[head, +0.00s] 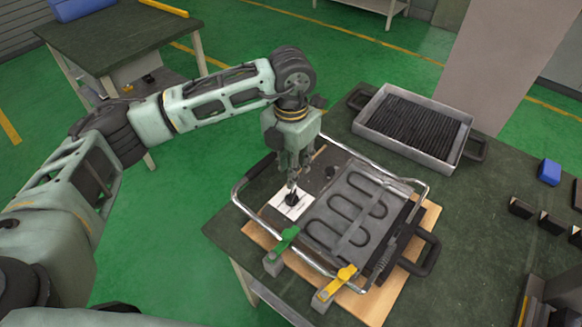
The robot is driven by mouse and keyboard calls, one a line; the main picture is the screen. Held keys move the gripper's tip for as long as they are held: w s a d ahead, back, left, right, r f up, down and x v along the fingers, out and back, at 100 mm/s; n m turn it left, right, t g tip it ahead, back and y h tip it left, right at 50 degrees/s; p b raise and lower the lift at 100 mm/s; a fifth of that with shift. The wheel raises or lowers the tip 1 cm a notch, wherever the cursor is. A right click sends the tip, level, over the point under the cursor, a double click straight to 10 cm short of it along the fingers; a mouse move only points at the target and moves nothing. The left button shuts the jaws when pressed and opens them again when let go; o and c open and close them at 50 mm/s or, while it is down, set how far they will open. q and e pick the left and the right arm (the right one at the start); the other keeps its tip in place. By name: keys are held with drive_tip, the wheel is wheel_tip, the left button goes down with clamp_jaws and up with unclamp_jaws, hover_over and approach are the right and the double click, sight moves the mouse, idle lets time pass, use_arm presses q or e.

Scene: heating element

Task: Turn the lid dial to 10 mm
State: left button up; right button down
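The heating element device (350,207) lies on a wooden board (262,236) on the dark table, with a chrome rail frame around it. A small black dial (292,200) sits on a white plate (283,208) at its left side. I cannot read the dial's marks or setting. My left gripper (292,185) points down right over the dial, its fingertips at or just above it. Whether the fingers are closed around the dial is too small to tell. A second black knob (331,173) stands to the right of the gripper. My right gripper is not in view.
A green clamp (287,238) and a yellow clamp (338,283) stand at the device's front edge. A metal tray with dark ribs (452,155) sits behind it on the right. A blue block (549,172) and small dark blocks (521,208) lie farther right.

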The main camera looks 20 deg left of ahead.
use_arm(q)
wheel_tip(320, 180, up, 11)
idle(0.3)
